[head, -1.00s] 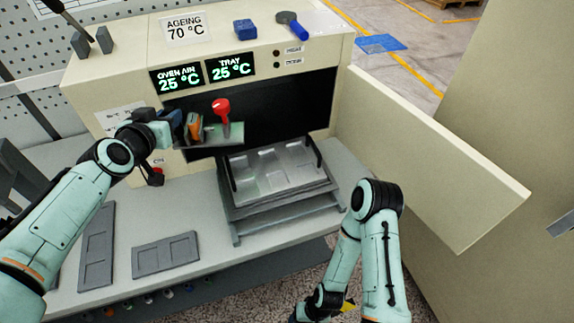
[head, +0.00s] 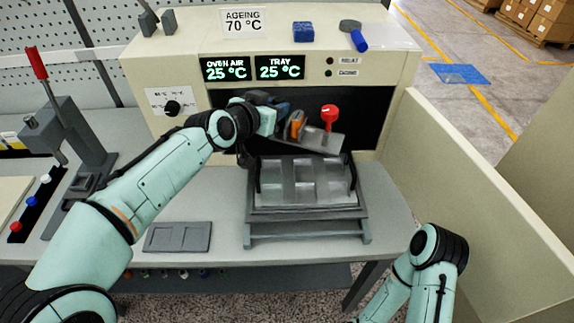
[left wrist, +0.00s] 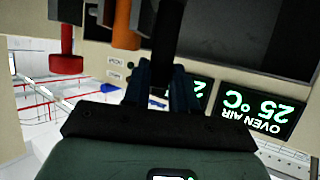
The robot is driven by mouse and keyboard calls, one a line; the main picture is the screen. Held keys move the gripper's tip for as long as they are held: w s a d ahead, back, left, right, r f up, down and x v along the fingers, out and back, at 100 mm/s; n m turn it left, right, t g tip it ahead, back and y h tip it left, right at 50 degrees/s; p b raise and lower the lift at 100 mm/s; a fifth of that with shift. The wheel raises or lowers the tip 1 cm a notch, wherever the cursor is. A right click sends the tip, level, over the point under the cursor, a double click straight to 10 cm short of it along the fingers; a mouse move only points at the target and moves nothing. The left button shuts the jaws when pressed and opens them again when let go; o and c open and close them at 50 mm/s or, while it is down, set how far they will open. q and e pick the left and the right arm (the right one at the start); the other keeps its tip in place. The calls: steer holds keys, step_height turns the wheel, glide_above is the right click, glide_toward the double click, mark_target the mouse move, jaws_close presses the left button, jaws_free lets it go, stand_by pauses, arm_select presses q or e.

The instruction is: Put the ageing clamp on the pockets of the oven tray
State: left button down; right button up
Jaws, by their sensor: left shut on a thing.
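My left gripper (head: 278,113) is shut on the ageing clamp, which has a grey plate (head: 322,142), an orange part (head: 296,124) and a red knob (head: 330,114). The clamp is held in front of the dark oven opening, above the back part of the oven tray (head: 305,206). The tray is metallic, with several pockets and dark side handles. In the left wrist view the gripper's fingers (left wrist: 163,88) show, with the red knob (left wrist: 67,52) and orange part (left wrist: 122,28) upside down. My right gripper is out of view.
The oven (head: 395,75) stands behind, its open door (head: 455,190) along the right. A lever press (head: 70,140) stands on the left of the bench. A grey two-pocket plate (head: 178,237) lies left of the tray stand (head: 305,232).

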arm_select(q)
step_height(320, 180, down, 16)
steer(key=b, duration=0.7)
steer(key=shift+s+r, duration=0.1)
steer(key=shift+r, duration=0.1)
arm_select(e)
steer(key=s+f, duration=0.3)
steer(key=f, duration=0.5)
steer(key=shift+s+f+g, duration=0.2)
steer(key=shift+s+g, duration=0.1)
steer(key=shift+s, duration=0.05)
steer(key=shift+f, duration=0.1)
arm_select(q)
steer(key=c, duration=1.3)
jaws_free()
steer(key=shift+f, duration=0.3)
steer(key=o, duration=0.4)
steer(key=shift+r, duration=0.1)
